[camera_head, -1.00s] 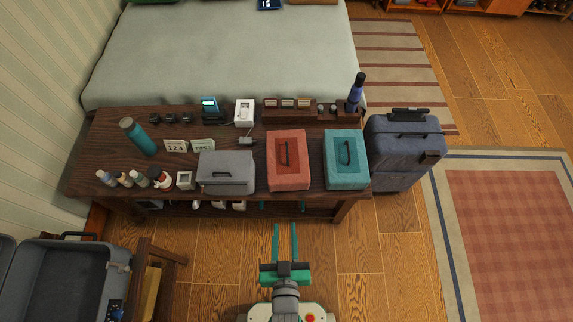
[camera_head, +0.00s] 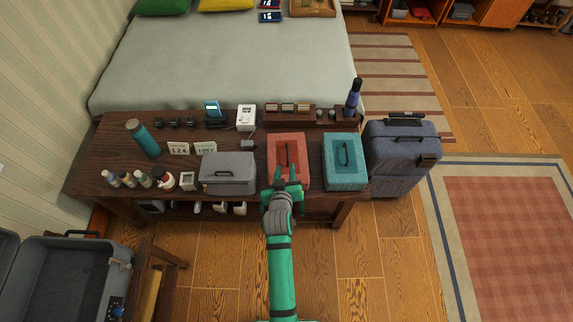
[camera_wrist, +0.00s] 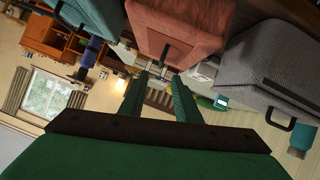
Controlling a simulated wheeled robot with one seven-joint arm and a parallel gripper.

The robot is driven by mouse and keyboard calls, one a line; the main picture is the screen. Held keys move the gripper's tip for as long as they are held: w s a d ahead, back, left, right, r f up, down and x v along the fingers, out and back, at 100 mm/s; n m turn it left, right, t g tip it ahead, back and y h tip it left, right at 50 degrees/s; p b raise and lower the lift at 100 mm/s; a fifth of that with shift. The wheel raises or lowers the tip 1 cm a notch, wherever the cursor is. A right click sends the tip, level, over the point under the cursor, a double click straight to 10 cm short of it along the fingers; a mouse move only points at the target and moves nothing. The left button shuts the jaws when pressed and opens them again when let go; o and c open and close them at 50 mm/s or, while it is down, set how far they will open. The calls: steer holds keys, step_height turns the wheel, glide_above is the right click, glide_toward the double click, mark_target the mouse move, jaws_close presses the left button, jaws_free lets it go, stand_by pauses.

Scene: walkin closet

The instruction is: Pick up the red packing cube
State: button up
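The red packing cube (camera_head: 289,151) stands on the dark wooden bench between a grey cube and a teal cube. A dark handle lies on its top. My gripper (camera_head: 289,176) is over the front part of the red cube, with its two green fingers apart and pointing toward the handle. In the wrist view the red cube (camera_wrist: 178,25) is at the top, and its handle (camera_wrist: 166,50) shows beyond and between the open fingers (camera_wrist: 160,92). Nothing is held. I cannot tell the exact height of the fingertips over the cube.
The grey cube (camera_head: 229,174) is close on the left and the teal cube (camera_head: 345,162) close on the right. Behind stand a small wooden rack (camera_head: 289,115) and a dark blue bottle (camera_head: 353,98). A blue suitcase (camera_head: 401,155) stands right of the bench (camera_head: 110,150).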

glide_above(285, 172)
step_height(285, 172, down, 2)
steer(key=shift+x, duration=3.1)
steer(key=shift+s+r, duration=0.1)
steer(key=shift+s, duration=0.05)
steer(key=c, duration=0.4)
steer(key=shift+d, duration=0.15)
jaws_close()
steer(key=shift+s+d, duration=0.1)
steer(key=shift+d, duration=0.1)
steer(key=shift+a, duration=0.3)
steer(key=shift+d, duration=0.15)
